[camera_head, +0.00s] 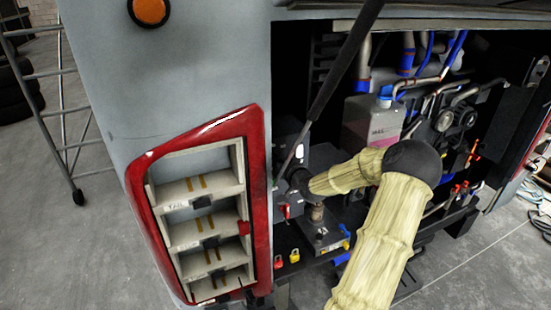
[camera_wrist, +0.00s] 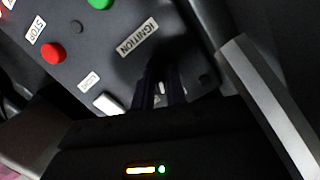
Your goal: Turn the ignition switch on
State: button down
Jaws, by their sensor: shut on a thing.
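The ignition switch (camera_wrist: 161,87) shows only as a small pale bit between the dark fingers in the wrist view. My gripper (camera_wrist: 158,82) is shut on it, and the fingers hide most of it, so I cannot tell which way it is turned. The white IGNITION label (camera_wrist: 138,37) is on the dark control panel (camera_wrist: 105,50), just beyond the fingertips. In the head view my pale-sleeved arm reaches left to the control box (camera_head: 309,157) in the open engine bay, and the wrist hides the switch.
On the panel are a red STOP button (camera_wrist: 53,53), a green button (camera_wrist: 101,3) and a white switch (camera_wrist: 108,104). A grey bar (camera_wrist: 265,100) runs close to the right. In the head view a dark strut (camera_head: 340,75) slants across the bay, beside the red-framed lamp housing (camera_head: 258,165).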

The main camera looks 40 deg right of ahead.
jog(key=shift+m+p, duration=0.3)
jog(key=shift+m, duration=0.1)
jog(key=shift+y, duration=0.3)
jog(key=m+t+p, duration=0.1)
jog(key=m+p, duration=0.1)
jog(key=m, duration=0.3)
jog(key=shift+y, duration=0.4)
jog(key=c, duration=1.2)
grip_release()
jog(key=shift+w+f, duration=0.1)
jog(key=shift+c, duration=0.2)
jog(key=s+a, duration=0.2)
jog(key=s, duration=0.7)
jog(key=shift+p, duration=0.45)
